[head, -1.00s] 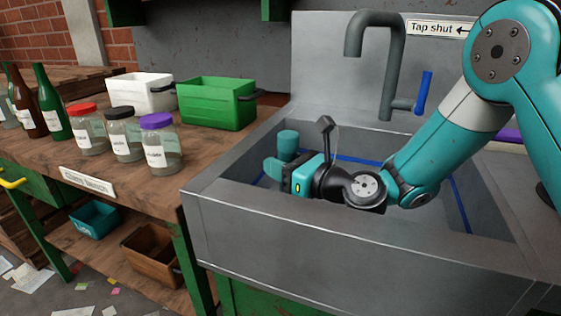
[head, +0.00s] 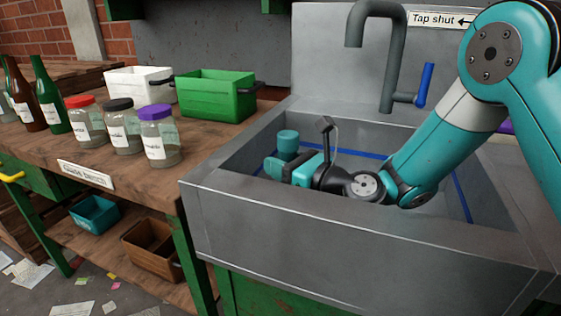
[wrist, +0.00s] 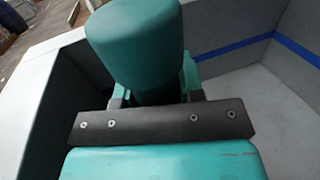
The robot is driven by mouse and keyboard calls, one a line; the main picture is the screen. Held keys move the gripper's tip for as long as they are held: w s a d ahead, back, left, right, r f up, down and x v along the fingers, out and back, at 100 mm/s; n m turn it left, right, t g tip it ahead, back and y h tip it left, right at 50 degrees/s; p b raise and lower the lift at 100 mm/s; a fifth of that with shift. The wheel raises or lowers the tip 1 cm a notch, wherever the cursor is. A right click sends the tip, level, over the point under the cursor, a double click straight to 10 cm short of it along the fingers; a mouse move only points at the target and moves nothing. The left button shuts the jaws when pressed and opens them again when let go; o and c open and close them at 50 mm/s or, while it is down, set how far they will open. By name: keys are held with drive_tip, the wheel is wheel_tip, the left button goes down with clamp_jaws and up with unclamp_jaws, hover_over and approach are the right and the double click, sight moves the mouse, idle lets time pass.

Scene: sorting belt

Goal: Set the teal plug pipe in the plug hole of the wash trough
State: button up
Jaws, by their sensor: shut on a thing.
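The teal plug pipe (head: 288,141) stands upright inside the grey wash trough (head: 330,217), towards its left end. It also fills the upper middle of the wrist view (wrist: 135,40). My gripper (head: 275,168) is down inside the trough and shut on the pipe, with a finger on each side of it in the wrist view. The pipe's lower end is hidden by my gripper and the trough's front wall. The plug hole is not visible, so I cannot tell whether the pipe is seated in it.
A grey tap with a blue lever (head: 425,86) rises behind the trough, near my arm. The bench on the left holds a green crate (head: 215,98), a white crate (head: 140,90), lidded jars (head: 160,140) and bottles (head: 50,105). A blue line runs around the trough's inner walls.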

drive_tip(key=shift+f+b, duration=0.3)
drive_tip(key=shift+f, duration=0.4)
idle(0.8)
drive_tip(key=o, duration=0.9)
wheel_tip(320, 180, up, 20)
drive_tip(key=p, duration=0.9)
